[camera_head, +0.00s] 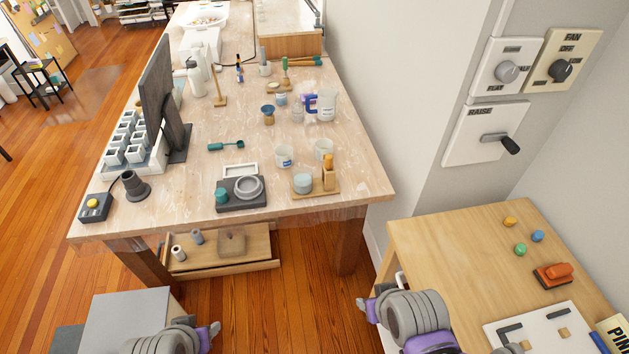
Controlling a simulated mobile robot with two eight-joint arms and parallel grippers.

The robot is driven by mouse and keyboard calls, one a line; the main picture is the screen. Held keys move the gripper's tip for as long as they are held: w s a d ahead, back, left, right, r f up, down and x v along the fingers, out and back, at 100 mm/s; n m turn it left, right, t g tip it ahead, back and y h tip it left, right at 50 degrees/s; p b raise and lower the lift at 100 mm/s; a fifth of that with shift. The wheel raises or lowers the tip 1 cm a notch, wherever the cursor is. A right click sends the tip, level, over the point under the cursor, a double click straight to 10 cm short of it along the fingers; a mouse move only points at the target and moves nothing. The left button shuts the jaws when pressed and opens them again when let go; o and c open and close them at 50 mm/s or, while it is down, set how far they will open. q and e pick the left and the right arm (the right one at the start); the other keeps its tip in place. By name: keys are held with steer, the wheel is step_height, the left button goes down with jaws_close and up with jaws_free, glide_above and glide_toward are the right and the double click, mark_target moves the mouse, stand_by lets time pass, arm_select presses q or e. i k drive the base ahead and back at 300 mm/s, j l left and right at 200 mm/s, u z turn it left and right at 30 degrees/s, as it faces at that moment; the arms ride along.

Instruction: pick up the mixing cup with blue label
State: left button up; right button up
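A small white cup with a blue mark on its side (284,157) stands upright on the long worktable (350,186), right of the middle. A similar pale cup (323,149) stands just to its right; I cannot make out a label on it. My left gripper (212,332) is at the bottom edge, low in front of the worktable and far from the cups. My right gripper (364,304) is at the bottom, beside the light wood side table. Both are small and partly hidden by my arms, so their fingers are not clear. Neither touches a cup.
A wooden stand (328,178) and a grey block with a round ring (242,193) sit in front of the cups. A clear pitcher (326,106) and small jars stand behind. A dark upright panel (158,90) is at left. An open drawer (262,250) juts out below.

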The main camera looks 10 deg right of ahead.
mark_target(284, 153)
steer(key=i+j+u, duration=0.25)
steer(key=i, duration=0.4)
steer(key=i+u, duration=0.2)
steer(key=i, duration=0.45)
